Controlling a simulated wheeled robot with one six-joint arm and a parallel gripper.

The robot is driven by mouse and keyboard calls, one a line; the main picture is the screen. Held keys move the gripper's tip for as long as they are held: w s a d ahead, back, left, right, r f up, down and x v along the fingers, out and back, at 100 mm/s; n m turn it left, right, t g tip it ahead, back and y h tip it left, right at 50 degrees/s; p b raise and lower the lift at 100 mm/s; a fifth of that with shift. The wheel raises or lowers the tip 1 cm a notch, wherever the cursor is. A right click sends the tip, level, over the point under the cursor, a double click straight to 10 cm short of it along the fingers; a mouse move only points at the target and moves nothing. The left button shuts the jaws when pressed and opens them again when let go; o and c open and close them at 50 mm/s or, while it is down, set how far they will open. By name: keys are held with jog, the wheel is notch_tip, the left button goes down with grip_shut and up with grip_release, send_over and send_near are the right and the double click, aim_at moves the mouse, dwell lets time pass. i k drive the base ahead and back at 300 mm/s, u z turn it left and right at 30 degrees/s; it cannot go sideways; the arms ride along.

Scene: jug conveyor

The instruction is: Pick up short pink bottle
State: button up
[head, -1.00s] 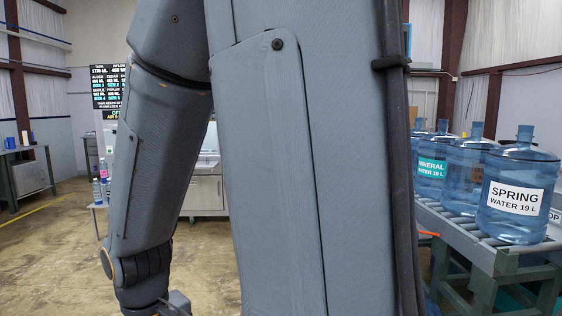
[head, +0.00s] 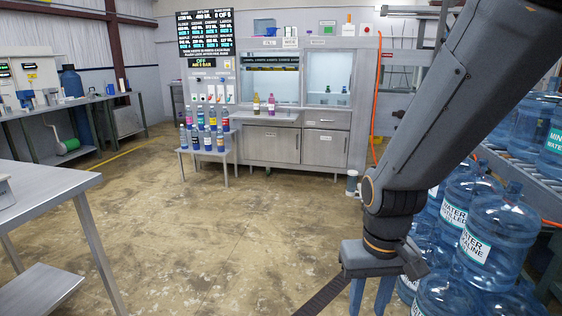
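Several small bottles stand on a low stepped rack (head: 206,153) across the room. One at its upper right looks pink (head: 226,120). A magenta-pink bottle (head: 271,103) and a yellowish bottle (head: 256,104) stand on the counter ledge to the right of the rack. They are too small in the picture to tell which pink one is the short one. My gripper (head: 371,298) hangs at the lower right, far from the bottles. Its two blue fingers are apart with nothing seen between them; their tips run off the lower edge.
Large blue water jugs (head: 489,235) crowd the floor at right, close to my arm, beside a roller conveyor (head: 520,172). A metal table (head: 45,190) stands at left. The concrete floor (head: 200,230) between is open up to the cabinet (head: 270,145).

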aim_at(272, 100)
jog(key=i, duration=4.1)
jog(key=z, duration=0.05)
